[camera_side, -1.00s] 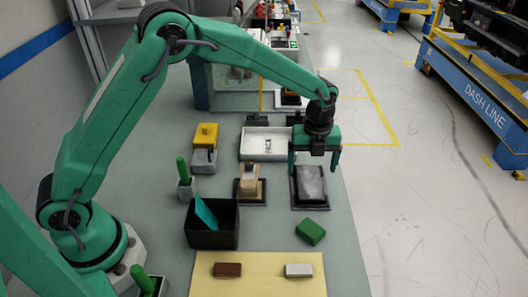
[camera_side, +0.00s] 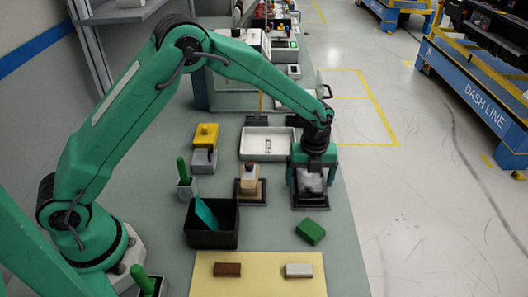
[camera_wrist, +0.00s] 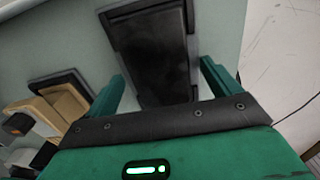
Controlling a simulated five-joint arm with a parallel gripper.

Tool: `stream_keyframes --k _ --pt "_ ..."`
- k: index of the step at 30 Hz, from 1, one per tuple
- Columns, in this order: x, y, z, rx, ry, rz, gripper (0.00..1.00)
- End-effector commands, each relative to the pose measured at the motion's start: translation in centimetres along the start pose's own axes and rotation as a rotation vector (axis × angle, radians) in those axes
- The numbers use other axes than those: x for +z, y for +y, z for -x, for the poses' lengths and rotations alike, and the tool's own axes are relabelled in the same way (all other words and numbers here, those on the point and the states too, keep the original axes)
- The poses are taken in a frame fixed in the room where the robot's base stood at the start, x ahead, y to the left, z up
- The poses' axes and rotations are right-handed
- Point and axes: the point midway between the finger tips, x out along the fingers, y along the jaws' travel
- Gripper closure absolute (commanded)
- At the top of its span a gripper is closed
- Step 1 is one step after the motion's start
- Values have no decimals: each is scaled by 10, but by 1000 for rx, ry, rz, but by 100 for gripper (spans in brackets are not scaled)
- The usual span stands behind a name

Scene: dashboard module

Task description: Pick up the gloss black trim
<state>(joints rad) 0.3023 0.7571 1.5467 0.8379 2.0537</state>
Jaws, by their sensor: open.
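The gloss black trim (camera_side: 311,181) is a flat rectangular piece with pale reflections on top in the side view. It lies in a dark framed holder (camera_side: 310,206) near the right edge of the bench. In the wrist view the trim (camera_wrist: 150,62) looks dark and lies between my fingers. My gripper (camera_side: 312,186) is open and straddles the trim, with one finger on each side. In the wrist view my gripper (camera_wrist: 163,72) shows gaps beside the trim. I cannot tell how close the fingertips are to the bench.
A tan part in a dark holder (camera_side: 251,200) stands to the left. A white tray (camera_side: 267,155) lies behind. A green block (camera_side: 311,231) lies in front, and a black bin (camera_side: 211,240) stands front left. A yellow mat (camera_side: 256,285) bears two small blocks.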

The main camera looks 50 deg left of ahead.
Motion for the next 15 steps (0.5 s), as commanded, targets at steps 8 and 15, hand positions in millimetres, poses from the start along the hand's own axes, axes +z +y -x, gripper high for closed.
stream_keyframes --k 8,15 --pt "0 0 0 0 0 0 32" --pt "0 0 1 -2 -1 0 68"
